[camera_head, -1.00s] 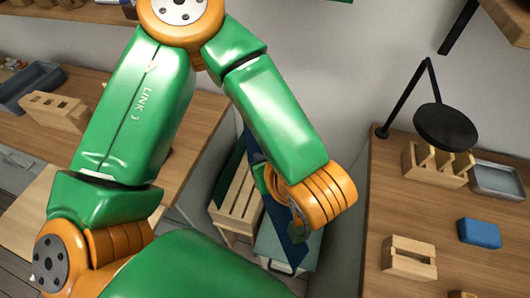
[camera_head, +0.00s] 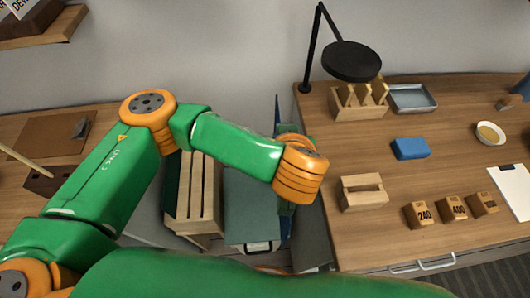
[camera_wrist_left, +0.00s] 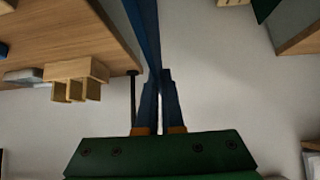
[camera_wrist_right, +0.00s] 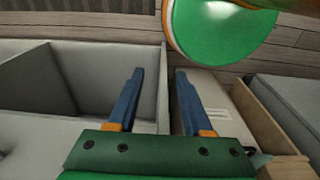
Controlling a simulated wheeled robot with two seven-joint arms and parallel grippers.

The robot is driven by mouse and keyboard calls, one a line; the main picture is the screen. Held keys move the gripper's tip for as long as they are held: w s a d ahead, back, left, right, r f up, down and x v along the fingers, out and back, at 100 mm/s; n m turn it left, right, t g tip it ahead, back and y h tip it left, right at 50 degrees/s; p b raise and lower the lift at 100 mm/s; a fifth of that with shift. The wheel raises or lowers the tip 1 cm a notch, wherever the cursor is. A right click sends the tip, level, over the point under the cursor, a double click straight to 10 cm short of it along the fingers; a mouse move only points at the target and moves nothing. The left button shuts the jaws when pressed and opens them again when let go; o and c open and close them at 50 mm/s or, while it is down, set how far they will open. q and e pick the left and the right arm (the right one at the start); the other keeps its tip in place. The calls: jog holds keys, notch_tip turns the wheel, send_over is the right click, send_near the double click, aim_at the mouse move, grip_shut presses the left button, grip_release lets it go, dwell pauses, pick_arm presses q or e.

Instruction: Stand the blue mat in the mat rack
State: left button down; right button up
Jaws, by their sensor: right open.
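My left gripper (camera_wrist_left: 157,82) is shut on the blue mat (camera_wrist_left: 150,30), which stands edge-on between the fingers in the left wrist view. The mat hangs upright beside the right workbench. A slatted wooden rack (camera_head: 208,200) stands on the floor to the left, with a dark green mat (camera_head: 173,185) upright at its left side. My right gripper (camera_wrist_right: 159,75) is open and empty in the right wrist view.
The right workbench (camera_head: 325,130) carries a black lamp (camera_head: 350,60), a wooden holder (camera_head: 358,102), a blue block (camera_head: 410,149) and several marked blocks. Another bench (camera_head: 95,120) is at the left.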

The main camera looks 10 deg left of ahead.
pick_arm(q)
jog(key=w+a+f, duration=0.5)
jog(key=w+a, duration=0.3)
jog(key=a, duration=0.2)
jog(key=a+f+b, duration=0.3)
jog(key=a+f, duration=0.1)
jog(key=a, duration=0.4)
jog(key=a+f+b, duration=0.3)
jog(key=a+f, duration=0.1)
jog(key=a, duration=0.5)
jog(key=shift+f+n, duration=0.3)
